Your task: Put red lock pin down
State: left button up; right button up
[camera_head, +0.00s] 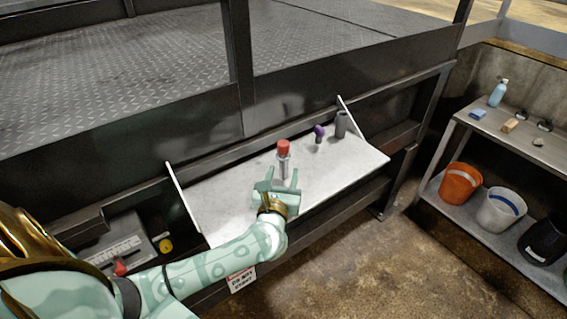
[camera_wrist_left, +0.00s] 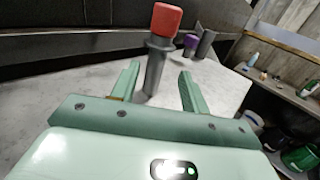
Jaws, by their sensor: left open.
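The red lock pin (camera_head: 283,160) has a red head and a grey shaft and stands upright on the white shelf (camera_head: 225,205). In the left wrist view the lock pin (camera_wrist_left: 157,55) leans slightly and stands just beyond and between the fingers. My left gripper (camera_head: 281,178) is open, with its two fingers apart on either side of the pin's line. It also shows in the left wrist view (camera_wrist_left: 158,80), with clear gaps between fingers and pin. My right gripper is not in view.
A purple-topped item (camera_head: 319,131) and a dark grey cylinder (camera_head: 341,124) stand to the right on the shelf. A side rack (camera_head: 470,125) holds an orange bucket (camera_head: 460,183), a white bucket (camera_head: 501,208) and a blue spray bottle (camera_head: 498,93). The shelf's left part is bare.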

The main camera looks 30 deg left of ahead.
aim_at(283, 165)
pick_arm(q)
jog(key=x, duration=0.5)
jog(key=shift+a, duration=0.3)
jog(key=shift+s, duration=0.15)
jog(key=shift+c, duration=0.3)
grip_shut()
jog(key=shift+r, duration=0.15)
